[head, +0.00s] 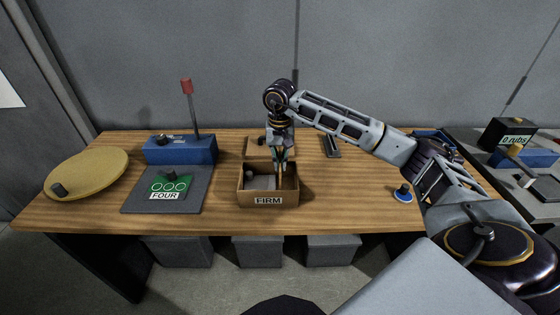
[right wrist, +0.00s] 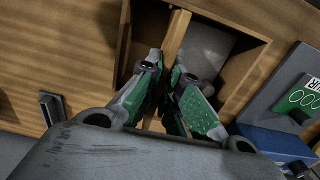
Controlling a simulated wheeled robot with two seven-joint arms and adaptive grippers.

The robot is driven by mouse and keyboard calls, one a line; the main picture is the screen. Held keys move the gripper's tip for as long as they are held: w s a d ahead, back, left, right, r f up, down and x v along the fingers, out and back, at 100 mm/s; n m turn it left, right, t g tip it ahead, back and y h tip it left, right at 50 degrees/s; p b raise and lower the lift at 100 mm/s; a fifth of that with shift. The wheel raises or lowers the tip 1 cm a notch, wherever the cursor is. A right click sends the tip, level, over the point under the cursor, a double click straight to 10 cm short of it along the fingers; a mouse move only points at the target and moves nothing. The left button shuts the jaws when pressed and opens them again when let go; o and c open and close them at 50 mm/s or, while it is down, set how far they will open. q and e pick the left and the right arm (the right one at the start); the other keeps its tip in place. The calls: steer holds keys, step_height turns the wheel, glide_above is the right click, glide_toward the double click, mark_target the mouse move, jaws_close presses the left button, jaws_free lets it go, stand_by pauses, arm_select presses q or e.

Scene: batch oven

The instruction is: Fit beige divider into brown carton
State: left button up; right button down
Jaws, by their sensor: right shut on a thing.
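The brown carton (head: 268,198) stands open on the wooden table, with a FIRM label on its front. It also shows in the right wrist view (right wrist: 122,45). My right gripper (head: 280,160) points down into the carton from above. It is shut on the beige divider (right wrist: 177,35), a thin upright strip in the right wrist view. The divider lies across the carton's opening in that view, with space on both sides. Its lower edge is hidden, so I cannot tell whether it touches the floor. A grey item (right wrist: 205,48) shows inside the carton. My left gripper is out of view.
Left of the carton are a grey mat with a green FOUR card (head: 170,186), a blue box with a red-topped lever (head: 181,150) and a round yellow board (head: 86,172). A dark holder (head: 332,146) and a blue-based knob (head: 403,194) stand to the right. Table around the carton's front is clear.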

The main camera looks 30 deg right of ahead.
steer(key=shift+f+b, duration=2.1)
steer(key=shift+f, duration=0.8)
stand_by(5.1)
